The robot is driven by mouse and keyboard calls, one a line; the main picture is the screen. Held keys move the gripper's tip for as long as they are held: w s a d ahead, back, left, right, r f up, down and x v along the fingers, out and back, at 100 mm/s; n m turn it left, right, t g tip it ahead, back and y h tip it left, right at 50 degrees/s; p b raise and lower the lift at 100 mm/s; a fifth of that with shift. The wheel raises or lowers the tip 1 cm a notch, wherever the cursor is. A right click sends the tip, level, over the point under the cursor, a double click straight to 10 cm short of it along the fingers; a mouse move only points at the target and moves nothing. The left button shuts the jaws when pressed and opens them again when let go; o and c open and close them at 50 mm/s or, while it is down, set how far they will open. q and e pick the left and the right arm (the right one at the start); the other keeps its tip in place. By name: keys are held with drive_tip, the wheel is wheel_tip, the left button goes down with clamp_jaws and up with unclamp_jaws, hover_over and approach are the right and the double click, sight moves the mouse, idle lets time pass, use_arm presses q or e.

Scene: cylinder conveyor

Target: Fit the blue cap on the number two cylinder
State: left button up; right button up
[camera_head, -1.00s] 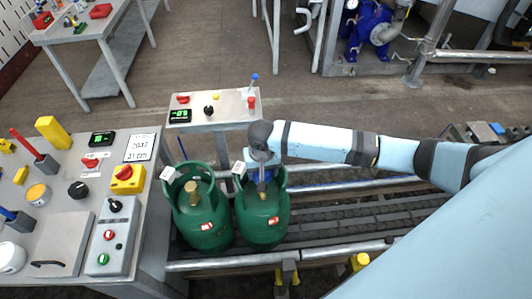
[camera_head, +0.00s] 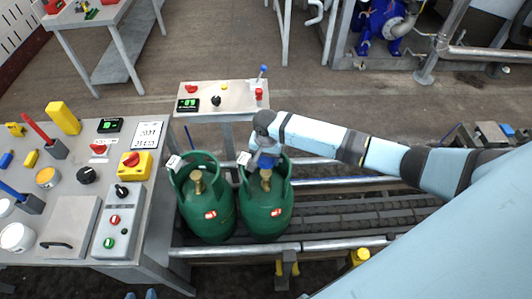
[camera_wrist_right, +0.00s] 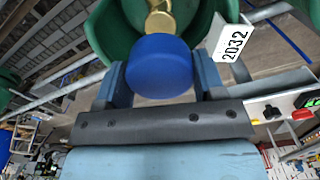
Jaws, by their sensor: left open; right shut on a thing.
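Two green gas cylinders stand side by side on the conveyor, a left one (camera_head: 207,222) and a right one (camera_head: 266,220). Each has an open collar and a bare brass valve. My right gripper (camera_head: 266,162) is at the rear of the right cylinder's collar, just behind its valve (camera_head: 266,180). In the right wrist view it is shut on the blue cap (camera_wrist_right: 159,68), between its two fingers. The brass valve (camera_wrist_right: 160,22) shows just beyond the cap; I cannot tell whether they touch. A white tag (camera_wrist_right: 231,42) reads 2032. My left gripper's open fingertips (camera_head: 141,295) barely show at the bottom edge.
A control table (camera_head: 75,215) with buttons, a switch box and small blocks stands left of the cylinders. A small panel stand (camera_head: 233,97) is behind them. Conveyor rails (camera_head: 320,246) run to the right, where the rollers are clear.

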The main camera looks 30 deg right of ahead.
wheel_tip(320, 180, down, 3)
drive_tip(key=shift+r+b, duration=0.1)
drive_tip(key=shift+b, duration=0.3)
drive_tip(key=shift+f, duration=0.75)
drive_tip(key=shift+p, duration=0.35)
idle(0.7)
drive_tip(key=shift+p, duration=0.5)
idle(0.4)
